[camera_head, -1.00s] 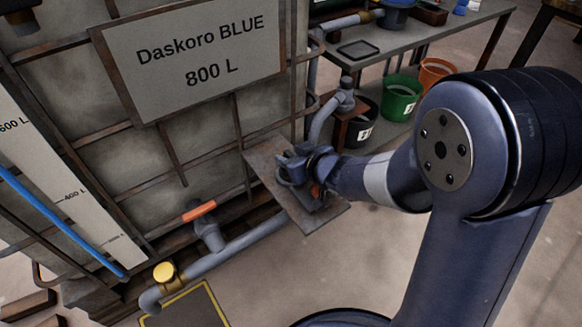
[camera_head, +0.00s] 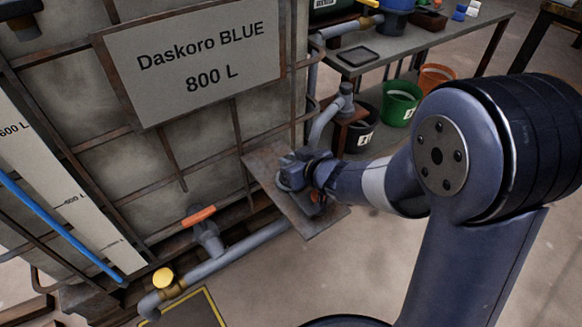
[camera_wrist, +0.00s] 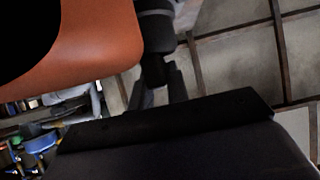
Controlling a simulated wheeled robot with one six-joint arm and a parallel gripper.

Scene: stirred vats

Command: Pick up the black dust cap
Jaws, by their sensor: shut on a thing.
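My gripper (camera_head: 290,178) is low over a small rusty tilted plate (camera_head: 322,222) beside the tank frame. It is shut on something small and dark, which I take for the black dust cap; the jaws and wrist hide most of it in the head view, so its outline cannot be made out. In the wrist view, a large orange part with a black area fills the upper left. A dark bar crosses the lower part, and a dark upright piece stands between them. I cannot tell the cap clearly from these parts.
The caged tank with its label sign (camera_head: 195,58) stands left of my gripper. A grey pipe (camera_head: 235,252) with an orange-handled valve (camera_head: 203,228) and a yellow cap (camera_head: 163,278) runs low along it. A bench (camera_head: 425,42), green bucket (camera_head: 401,103) and orange bucket (camera_head: 437,75) stand behind. Floor is clear in front.

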